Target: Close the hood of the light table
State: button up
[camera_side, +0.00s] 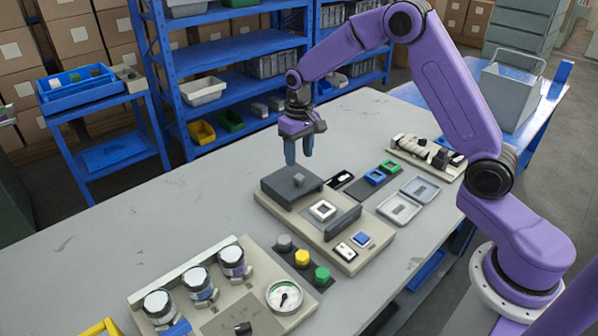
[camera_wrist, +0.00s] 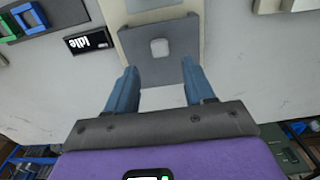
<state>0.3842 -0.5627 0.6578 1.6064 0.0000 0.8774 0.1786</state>
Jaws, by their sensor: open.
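A beige unit (camera_side: 318,235), which seems to be the light table, stands mid-table. On its far end is a dark grey slab, apparently the hood (camera_side: 280,190), with a small grey knob (camera_side: 299,180) on top. A white-framed square (camera_side: 322,210) lies uncovered on the base in front of the slab. My gripper (camera_side: 298,158) points down just above the slab, close over the knob. In the wrist view my gripper (camera_wrist: 158,85) has its blue fingers wide apart and empty. The hood (camera_wrist: 160,65) and knob (camera_wrist: 159,48) show between and beyond the fingertips, apart from them.
A dark upright plate (camera_side: 343,223) and a blue button (camera_side: 361,239) are on the unit's near side. An "idle" display (camera_wrist: 88,40) lies beside it. Coloured blocks (camera_side: 375,177), grey trays (camera_side: 407,202) and a gauge panel (camera_side: 285,297) surround it. The table's left is clear.

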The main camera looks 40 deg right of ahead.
aim_at(299, 176)
notch_tip(299, 176, down, 7)
jog(key=shift+r, duration=0.2)
jog(key=shift+s, duration=0.1)
grip_shut()
